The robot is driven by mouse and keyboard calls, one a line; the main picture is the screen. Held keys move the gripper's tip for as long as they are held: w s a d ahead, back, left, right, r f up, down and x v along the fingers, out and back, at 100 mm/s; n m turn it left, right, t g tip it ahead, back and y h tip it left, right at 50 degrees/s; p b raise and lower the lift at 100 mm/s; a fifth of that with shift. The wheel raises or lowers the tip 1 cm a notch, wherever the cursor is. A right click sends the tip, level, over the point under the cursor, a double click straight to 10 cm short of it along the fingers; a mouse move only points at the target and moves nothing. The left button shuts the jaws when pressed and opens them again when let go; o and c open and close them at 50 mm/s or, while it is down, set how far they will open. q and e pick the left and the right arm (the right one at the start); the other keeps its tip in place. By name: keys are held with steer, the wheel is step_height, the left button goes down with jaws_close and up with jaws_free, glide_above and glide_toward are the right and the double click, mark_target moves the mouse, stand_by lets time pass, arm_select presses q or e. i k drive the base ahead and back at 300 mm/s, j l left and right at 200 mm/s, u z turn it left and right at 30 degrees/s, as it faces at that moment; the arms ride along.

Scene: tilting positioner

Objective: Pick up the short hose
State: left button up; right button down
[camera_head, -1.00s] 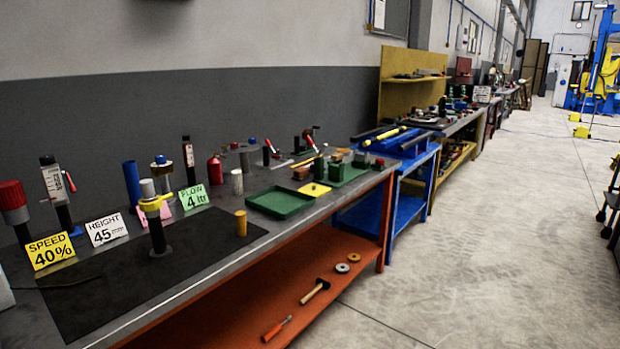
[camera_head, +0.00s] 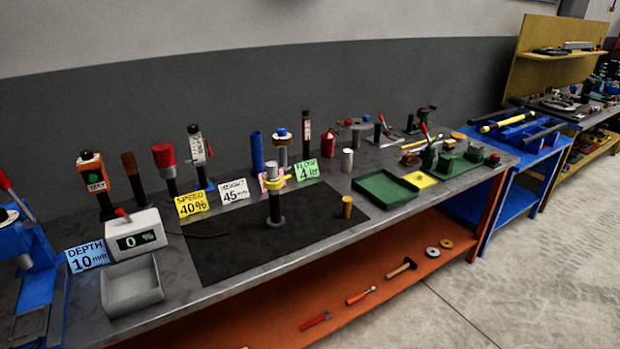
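I cannot tell for sure which thing is the short hose. A thin dark curved strand (camera_head: 196,235) lies on the bench by the left part of the black mat (camera_head: 215,260). A blue upright cylinder (camera_head: 257,152) stands at the back of the bench, and a short brass-coloured cylinder (camera_head: 347,207) stands on the mat's right part. A yellow and black bar (camera_head: 508,121) lies on the blue bench at the right. Neither of my grippers shows in the view.
The grey bench (camera_head: 250,285) carries a grey box with a "0 %" display (camera_head: 138,238), a grey tray (camera_head: 131,288), a green tray (camera_head: 385,188) and several label cards. A hammer (camera_head: 401,268) lies on the orange lower shelf. Open floor (camera_head: 540,270) lies at the right.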

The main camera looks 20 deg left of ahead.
mark_target(276, 220)
steer(key=u, duration=0.9)
steer(key=i+l+u, duration=0.15)
steer(key=u, duration=0.25)
steer(key=l+u, duration=0.4)
steer(key=i+l+u, duration=0.15)
steer(key=u, duration=0.25)
steer(key=l+u, duration=0.3)
steer(key=l, duration=0.2)
steer(key=l+u, duration=0.3)
steer(key=l, duration=0.2)
steer(key=k+l+u, duration=0.1)
steer(key=l, duration=0.45)
steer(key=k+l, duration=0.1)
steer(key=l, duration=0.4)
steer(key=l+u, duration=0.05)
